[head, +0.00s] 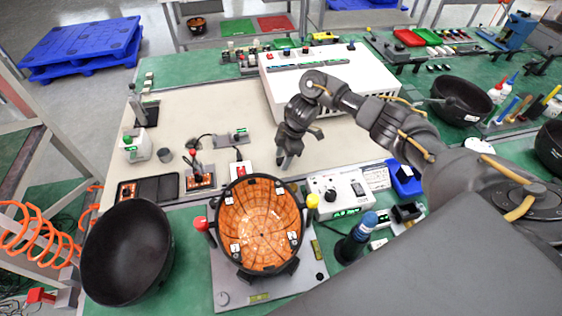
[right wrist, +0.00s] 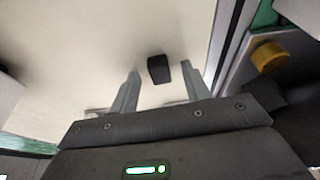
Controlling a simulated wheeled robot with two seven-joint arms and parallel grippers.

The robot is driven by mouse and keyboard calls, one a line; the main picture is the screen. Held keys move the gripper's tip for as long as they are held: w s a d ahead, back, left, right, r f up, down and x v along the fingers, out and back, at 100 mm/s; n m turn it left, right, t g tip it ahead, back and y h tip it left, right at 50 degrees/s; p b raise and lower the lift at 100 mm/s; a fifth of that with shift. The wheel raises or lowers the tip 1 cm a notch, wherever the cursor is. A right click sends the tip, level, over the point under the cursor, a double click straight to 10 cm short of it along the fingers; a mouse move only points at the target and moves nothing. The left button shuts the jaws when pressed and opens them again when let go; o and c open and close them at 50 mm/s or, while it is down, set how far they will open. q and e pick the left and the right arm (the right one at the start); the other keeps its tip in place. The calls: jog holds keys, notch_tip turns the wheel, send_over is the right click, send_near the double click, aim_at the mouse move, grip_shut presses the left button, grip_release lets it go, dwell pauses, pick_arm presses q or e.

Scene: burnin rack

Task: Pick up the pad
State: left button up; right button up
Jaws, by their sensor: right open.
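A small black block (right wrist: 159,69), which looks like the pad, lies on the pale mat in the right wrist view. It shows between the two fingertips of my right gripper (right wrist: 161,68), with a gap on each side. In the head view my right gripper (head: 284,164) points down over the pale mat (head: 225,105), behind the orange-lined bowl fixture. I cannot make out the block there; the gripper seems to hide it. My right gripper is open and holds nothing. My left gripper is not in view.
The fixture with the orange-lined bowl (head: 262,225) stands in front of the gripper. A grey control box (head: 338,192) is close at right and a white box (head: 345,80) stands behind. A black bowl (head: 127,252) sits at front left.

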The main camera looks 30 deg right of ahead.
aim_at(279, 159)
grip_shut()
jog(key=shift+r, duration=0.15)
jog(key=shift+r, duration=0.2)
notch_tip(279, 159, up, 3)
jog(key=shift+w+f, duration=0.1)
jog(key=shift+f, duration=0.1)
jog(key=s+r, duration=0.9)
jog(key=s, duration=0.5)
jog(key=shift+r+p, duration=0.4)
